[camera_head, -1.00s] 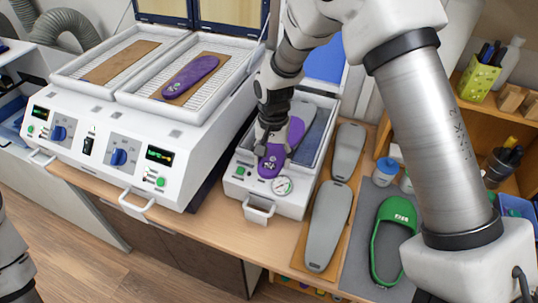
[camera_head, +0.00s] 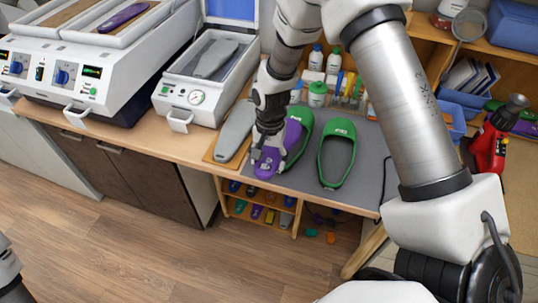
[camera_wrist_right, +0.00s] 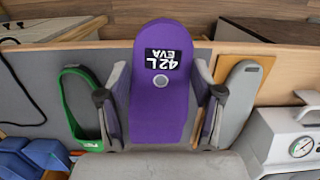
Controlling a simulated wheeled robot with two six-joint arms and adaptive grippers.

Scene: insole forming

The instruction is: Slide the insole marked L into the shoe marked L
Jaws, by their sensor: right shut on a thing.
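My right gripper (camera_head: 264,152) is shut on a purple insole (camera_head: 268,170) above the front edge of the grey mat. The insole, marked "42L EVA", also shows between the two fingers in the right wrist view (camera_wrist_right: 158,115). Two green shoes lie on the mat. The left-hand shoe (camera_head: 302,121) is just behind the gripper and partly hidden by it and the insole. The right-hand shoe (camera_head: 323,169) is clear and bears a small white mark too small to read. A green shoe shows left of the insole in the right wrist view (camera_wrist_right: 71,96).
The press (camera_head: 184,103) stands open left of the mat, with a grey last (camera_head: 214,59) inside. Another grey last (camera_head: 236,130) lies on a wooden board beside the gripper. Bottles and tools stand behind the shoes. A second purple insole (camera_head: 122,17) lies on the heater.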

